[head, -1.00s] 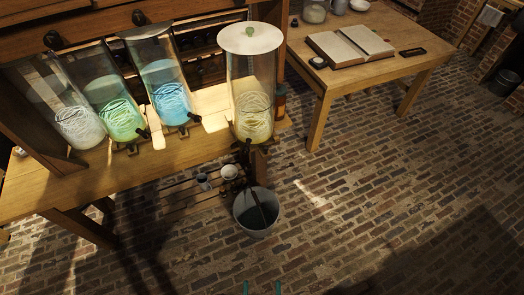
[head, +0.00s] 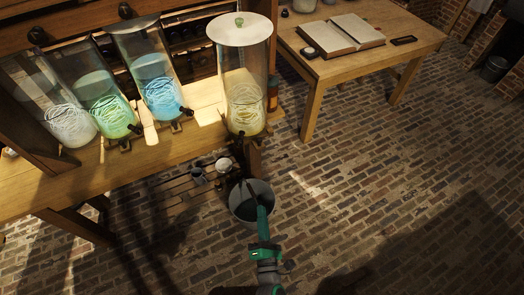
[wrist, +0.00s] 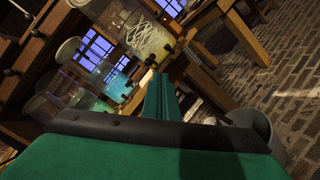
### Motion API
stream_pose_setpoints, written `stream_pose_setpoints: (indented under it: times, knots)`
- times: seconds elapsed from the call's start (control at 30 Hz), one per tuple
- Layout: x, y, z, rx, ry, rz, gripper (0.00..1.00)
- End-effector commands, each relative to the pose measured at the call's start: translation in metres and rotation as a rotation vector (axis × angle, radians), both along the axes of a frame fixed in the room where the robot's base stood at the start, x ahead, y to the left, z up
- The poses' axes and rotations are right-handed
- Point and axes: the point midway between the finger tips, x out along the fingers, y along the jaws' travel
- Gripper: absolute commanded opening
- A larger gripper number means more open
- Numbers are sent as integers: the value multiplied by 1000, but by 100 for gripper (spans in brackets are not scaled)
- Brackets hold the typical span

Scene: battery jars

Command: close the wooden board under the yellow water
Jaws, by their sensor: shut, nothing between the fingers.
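The yellow-water jar (head: 245,95) stands at the right end of the wooden bench, under a white lid. It also shows tilted in the wrist view (wrist: 150,38). A dark tap (head: 240,133) sits at its base. Below the tap is a dark, shadowed patch at the bench edge; I cannot clearly make out the wooden board or its position. My gripper (head: 251,186) is shut and empty, in front of and below the jar, overlapping the bucket in the head view. Its green fingers (wrist: 160,97) point toward the bench in the wrist view.
A grey bucket (head: 240,212) stands on the brick floor below the yellow jar. Blue (head: 160,88), green (head: 110,108) and pale (head: 68,122) jars stand to the left. A table with an open book (head: 343,35) is at the upper right. The floor at right is clear.

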Motion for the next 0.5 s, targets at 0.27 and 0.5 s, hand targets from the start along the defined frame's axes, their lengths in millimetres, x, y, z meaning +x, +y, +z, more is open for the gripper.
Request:
stream_pose_setpoints:
  times: [0.27,0.5]
  knots:
    - [97,-22,-16,-687,-89,13,0]
    - [134,-32,-21,-974,-121,20,0]
